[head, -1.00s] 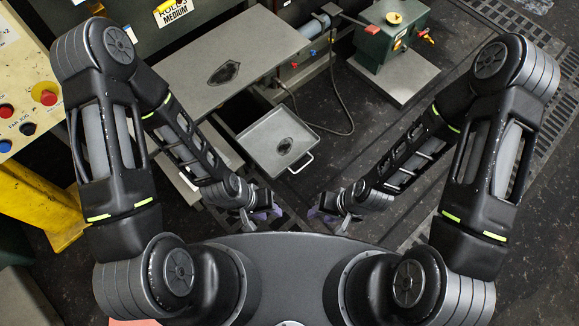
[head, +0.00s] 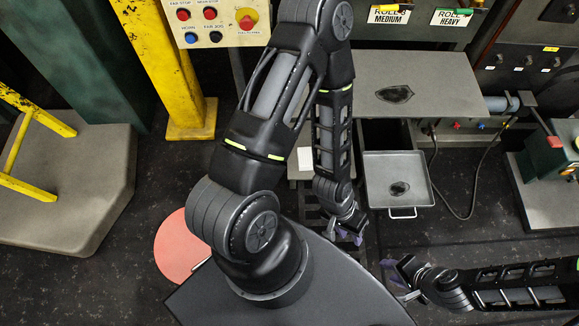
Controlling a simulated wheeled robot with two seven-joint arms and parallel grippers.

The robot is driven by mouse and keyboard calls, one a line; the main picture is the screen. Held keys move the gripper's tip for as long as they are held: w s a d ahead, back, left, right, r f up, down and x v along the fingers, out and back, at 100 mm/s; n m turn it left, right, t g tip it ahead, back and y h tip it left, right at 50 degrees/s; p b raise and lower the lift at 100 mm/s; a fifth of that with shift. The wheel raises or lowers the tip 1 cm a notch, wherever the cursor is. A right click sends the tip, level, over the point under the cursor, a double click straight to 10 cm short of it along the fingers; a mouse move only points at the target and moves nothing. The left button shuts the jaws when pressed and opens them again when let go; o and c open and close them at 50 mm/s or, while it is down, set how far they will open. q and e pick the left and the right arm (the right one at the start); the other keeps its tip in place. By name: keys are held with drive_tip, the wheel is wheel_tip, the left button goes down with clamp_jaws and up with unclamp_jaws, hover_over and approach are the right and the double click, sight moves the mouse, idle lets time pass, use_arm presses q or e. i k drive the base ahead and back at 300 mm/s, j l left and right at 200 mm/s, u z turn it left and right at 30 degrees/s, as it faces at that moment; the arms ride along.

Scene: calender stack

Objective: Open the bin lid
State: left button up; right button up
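No bin with a plainly marked lid shows. A flat round salmon-red top (head: 177,247), perhaps a bin lid, lies on the left beside my base, partly hidden by my left shoulder. A square grey rimmed panel with a front handle (head: 397,181) sits at right of centre below the grey table; I cannot tell whether it is a lid or a tray. My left gripper (head: 347,228) is below and left of that panel, apart from it, and looks open and empty. My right gripper (head: 396,281) is lower right, open and empty. Neither gripper is near the round top.
A yellow post (head: 172,70) and a button panel (head: 215,22) stand at upper left. A grey platform (head: 75,185) with yellow rails is at far left. The grey table (head: 430,85) and a green machine (head: 560,165) are at right. Dark floor is clear at lower left.

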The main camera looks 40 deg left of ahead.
sight(179, 252)
drive_tip(key=u, duration=0.5)
drive_tip(key=l+u, duration=0.1)
drive_tip(key=u, duration=0.4)
drive_tip(key=k+u, duration=0.1)
drive_tip(key=u, duration=0.9)
drive_tip(key=k+u, duration=0.1)
drive_tip(key=u, duration=0.9)
